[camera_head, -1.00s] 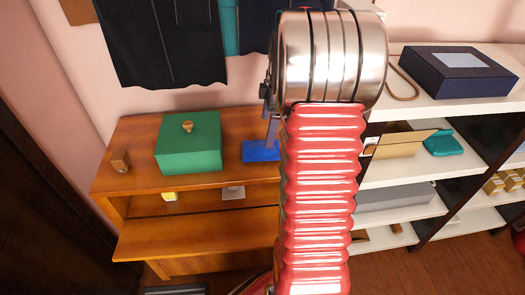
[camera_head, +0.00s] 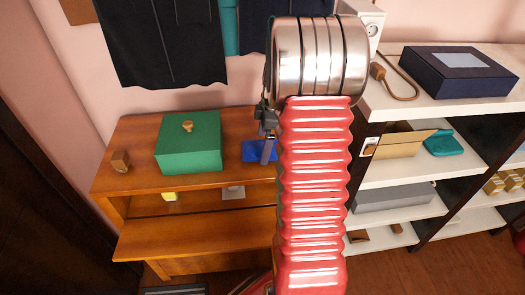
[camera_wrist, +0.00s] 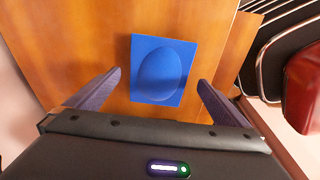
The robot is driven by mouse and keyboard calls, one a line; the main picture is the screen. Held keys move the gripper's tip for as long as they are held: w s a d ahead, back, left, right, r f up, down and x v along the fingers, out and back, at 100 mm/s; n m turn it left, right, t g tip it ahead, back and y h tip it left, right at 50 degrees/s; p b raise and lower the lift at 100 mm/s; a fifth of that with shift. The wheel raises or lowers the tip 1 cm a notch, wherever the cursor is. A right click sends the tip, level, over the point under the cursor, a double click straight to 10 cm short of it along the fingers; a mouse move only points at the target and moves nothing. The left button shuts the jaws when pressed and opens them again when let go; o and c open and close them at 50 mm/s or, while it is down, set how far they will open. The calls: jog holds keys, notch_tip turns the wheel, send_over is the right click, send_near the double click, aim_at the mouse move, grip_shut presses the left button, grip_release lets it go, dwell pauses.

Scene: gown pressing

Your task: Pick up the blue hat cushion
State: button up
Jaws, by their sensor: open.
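The blue hat cushion (camera_wrist: 161,70) is a flat blue square with a rounded oval in its middle. It lies on the wooden cabinet top (camera_wrist: 92,35), between and just beyond my gripper's fingertips in the wrist view. In the head view the blue cushion (camera_head: 252,151) is partly hidden by my arm and gripper. My gripper (camera_wrist: 160,80) is open and empty, its two fingers spread to either side of the cushion. I cannot tell how far above the cushion the fingers are.
A green box (camera_head: 188,145) with a knob and a small wooden block (camera_head: 120,161) stand left of the cushion. White shelves (camera_head: 400,172) with a dark box (camera_head: 458,74) on top stand at right. Dark garments (camera_head: 165,40) hang above the cabinet.

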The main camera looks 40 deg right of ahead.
notch_tip(320, 180, down, 2)
jog(key=shift+w+a+f, duration=0.1)
dwell(0.5)
jog(key=c, duration=1.2)
jog(key=shift+o, duration=0.2)
notch_tip(320, 180, up, 10)
dwell(0.3)
